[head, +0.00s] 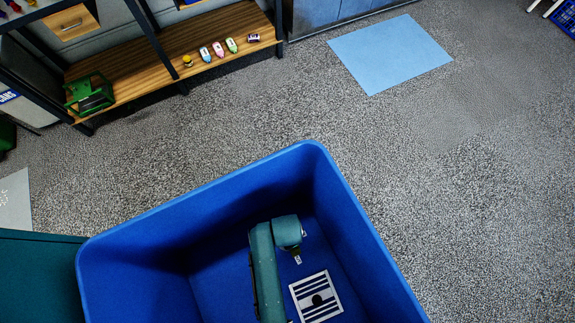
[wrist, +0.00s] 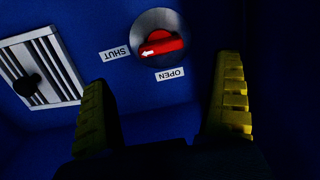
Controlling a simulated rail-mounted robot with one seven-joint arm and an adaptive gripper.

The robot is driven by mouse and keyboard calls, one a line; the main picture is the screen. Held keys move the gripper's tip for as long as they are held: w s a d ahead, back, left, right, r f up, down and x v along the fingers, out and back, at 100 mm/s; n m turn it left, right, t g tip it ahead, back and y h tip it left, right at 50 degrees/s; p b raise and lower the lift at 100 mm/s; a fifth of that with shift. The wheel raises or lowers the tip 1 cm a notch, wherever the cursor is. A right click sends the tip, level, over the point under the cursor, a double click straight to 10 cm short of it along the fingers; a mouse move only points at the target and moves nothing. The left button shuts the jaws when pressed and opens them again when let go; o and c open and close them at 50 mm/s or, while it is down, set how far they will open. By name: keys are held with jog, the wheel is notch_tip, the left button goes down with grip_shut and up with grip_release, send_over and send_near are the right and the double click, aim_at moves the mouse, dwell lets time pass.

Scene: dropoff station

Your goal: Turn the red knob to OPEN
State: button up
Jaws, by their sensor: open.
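The red knob (wrist: 160,45) sits on a round grey plate in the wrist view. Its white arrow points left, towards the SHUT label (wrist: 115,54). The OPEN label (wrist: 170,74) is just below the knob; both labels appear upside down. My gripper (wrist: 165,72) is open, with one yellow finger low on each side of the knob's position in the picture. The fingers appear apart from the knob, with nothing between them. In the head view my arm reaches into the blue bin and hides the knob and the gripper.
The bin's high blue walls (head: 200,188) surround my arm. A slatted grey panel with a dark round part (head: 331,281) is beside the knob, also visible in the wrist view (wrist: 57,58). Outside are a wooden shelf (head: 140,79), a light blue mat (head: 390,52) and open carpet.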

notch_tip(320, 180, down, 8)
jog(key=b, duration=0.3)
jog(key=shift+f, duration=0.1)
jog(key=c, duration=1.2)
